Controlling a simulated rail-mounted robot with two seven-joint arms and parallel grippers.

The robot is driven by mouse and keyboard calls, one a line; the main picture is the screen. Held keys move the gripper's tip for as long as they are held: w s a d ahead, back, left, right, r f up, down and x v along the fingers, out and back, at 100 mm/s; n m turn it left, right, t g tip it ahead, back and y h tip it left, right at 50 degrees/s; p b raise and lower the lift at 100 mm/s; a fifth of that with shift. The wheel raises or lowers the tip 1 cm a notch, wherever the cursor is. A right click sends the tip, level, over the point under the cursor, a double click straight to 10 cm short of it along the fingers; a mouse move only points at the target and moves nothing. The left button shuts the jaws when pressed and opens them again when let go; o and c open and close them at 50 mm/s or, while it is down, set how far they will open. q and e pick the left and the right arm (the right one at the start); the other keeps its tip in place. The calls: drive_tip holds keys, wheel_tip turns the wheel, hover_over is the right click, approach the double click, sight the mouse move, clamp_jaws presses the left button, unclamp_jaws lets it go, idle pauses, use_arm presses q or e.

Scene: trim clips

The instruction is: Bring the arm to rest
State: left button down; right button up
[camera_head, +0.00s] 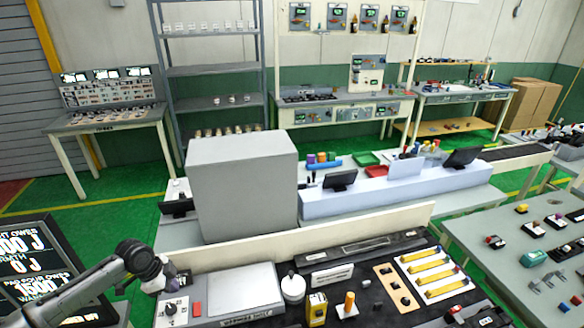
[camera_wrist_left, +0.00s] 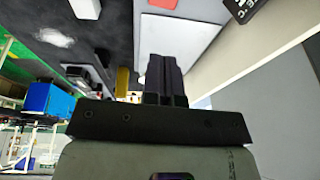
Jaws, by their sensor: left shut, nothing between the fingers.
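My left arm comes in from the lower left in the head view. Its left gripper (camera_head: 178,283) hangs over the left end of the workbench, beside a grey flat panel (camera_head: 236,287). In the left wrist view the two dark fingers of the gripper (camera_wrist_left: 160,75) are together with nothing between them. The grey panel (camera_wrist_left: 185,45) lies beyond the fingertips in that view. My right gripper does not show in either view.
The bench holds a white round knob (camera_head: 293,287), a yellow box (camera_head: 317,310), a yellow-topped post (camera_head: 348,303) and a tray of yellow strips (camera_head: 433,275). A low cream wall (camera_head: 330,236) and large grey box (camera_head: 243,185) stand behind. A screen (camera_head: 38,270) stands left.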

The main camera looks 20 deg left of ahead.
use_arm(q)
drive_tip(key=w+d+r+n+t+y, duration=0.1)
drive_tip(key=d+r+n+t+y, duration=0.1)
drive_tip(key=d+r+n+y, duration=0.3)
drive_tip(key=s+d+t, duration=0.3)
drive_tip(key=s+d, duration=0.1)
drive_tip(key=d, duration=0.9)
drive_tip(key=s+d+f+n+g+h, duration=0.2)
drive_tip(key=s+d+f, duration=0.45)
drive_tip(key=s, duration=0.45)
drive_tip(key=s+d+f+n+g+h, duration=0.1)
drive_tip(key=s+d+f+g, duration=0.1)
drive_tip(key=s+d+f, duration=0.6)
drive_tip(key=w+a+p+v, duration=0.1)
drive_tip(key=w+p+v, duration=0.1)
drive_tip(key=p+v, duration=1.3)
drive_tip(key=v, duration=0.3)
drive_tip(key=shift+w+a+r, duration=0.15)
drive_tip(key=shift+w+r, duration=0.05)
drive_tip(key=shift+r, duration=0.2)
